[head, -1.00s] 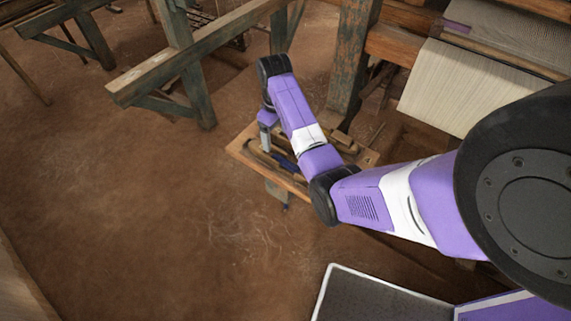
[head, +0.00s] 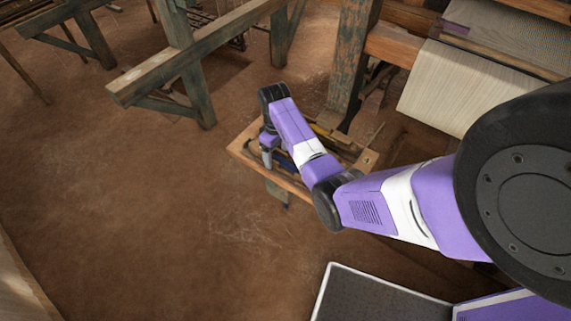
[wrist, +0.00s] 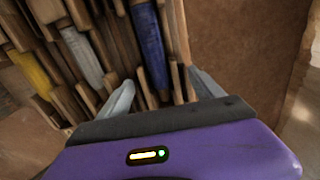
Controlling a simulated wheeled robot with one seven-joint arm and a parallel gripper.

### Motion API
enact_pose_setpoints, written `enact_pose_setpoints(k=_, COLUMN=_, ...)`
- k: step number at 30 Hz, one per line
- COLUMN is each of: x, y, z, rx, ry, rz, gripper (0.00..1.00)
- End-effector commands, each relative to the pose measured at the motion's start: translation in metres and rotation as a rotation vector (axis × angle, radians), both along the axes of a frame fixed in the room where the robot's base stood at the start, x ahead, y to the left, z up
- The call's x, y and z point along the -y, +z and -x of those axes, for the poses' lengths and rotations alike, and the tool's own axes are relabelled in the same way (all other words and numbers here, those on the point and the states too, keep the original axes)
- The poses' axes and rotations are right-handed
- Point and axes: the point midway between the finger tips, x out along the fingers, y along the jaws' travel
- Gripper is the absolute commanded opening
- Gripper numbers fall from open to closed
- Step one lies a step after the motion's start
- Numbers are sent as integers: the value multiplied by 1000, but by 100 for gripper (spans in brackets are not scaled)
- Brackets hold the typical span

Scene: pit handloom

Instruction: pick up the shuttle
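A wooden piece wound with blue yarn, apparently the shuttle (wrist: 150,45), lies among other wooden pieces in the wrist view. My gripper (wrist: 163,92) is open, its two grey fingers on either side of the near end of this blue-wound piece. I cannot tell whether the fingers touch it. In the head view my gripper (head: 267,157) points down over the left part of a wooden tray (head: 240,152), and my arm hides much of what lies in it. A bit of blue (head: 285,162) shows beside the gripper there.
Other wooden pieces with pale grey (wrist: 82,55) and yellow (wrist: 28,70) yarn lie close on the left in the wrist view. A loom post (head: 350,60) stands behind the tray, with pale cloth (head: 455,85) to the right. The floor left of the tray is clear.

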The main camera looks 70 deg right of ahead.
Motion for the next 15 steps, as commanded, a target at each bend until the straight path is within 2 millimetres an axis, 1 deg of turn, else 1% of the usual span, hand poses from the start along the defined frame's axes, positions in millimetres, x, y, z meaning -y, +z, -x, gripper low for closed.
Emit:
enact_pose_setpoints(k=1, x=0, y=0, z=0, rx=0, ry=0, rz=0, gripper=68)
enact_pose_setpoints(k=3, x=0, y=0, z=0, rx=0, ry=0, rz=0, gripper=55)
enact_pose_setpoints(k=5, x=0, y=0, z=0, rx=0, ry=0, rz=0, gripper=43)
enact_pose_setpoints(k=6, x=0, y=0, z=0, rx=0, ry=0, rz=0, gripper=35)
enact_pose_setpoints(k=8, x=0, y=0, z=0, rx=0, ry=0, rz=0, gripper=23)
enact_pose_setpoints(k=9, x=0, y=0, z=0, rx=0, ry=0, rz=0, gripper=16)
enact_pose_setpoints(k=11, x=0, y=0, z=0, rx=0, ry=0, rz=0, gripper=4)
enact_pose_setpoints(k=12, x=0, y=0, z=0, rx=0, ry=0, rz=0, gripper=0)
enact_pose_setpoints(k=15, x=0, y=1, z=0, rx=1, ry=0, rz=1, gripper=0)
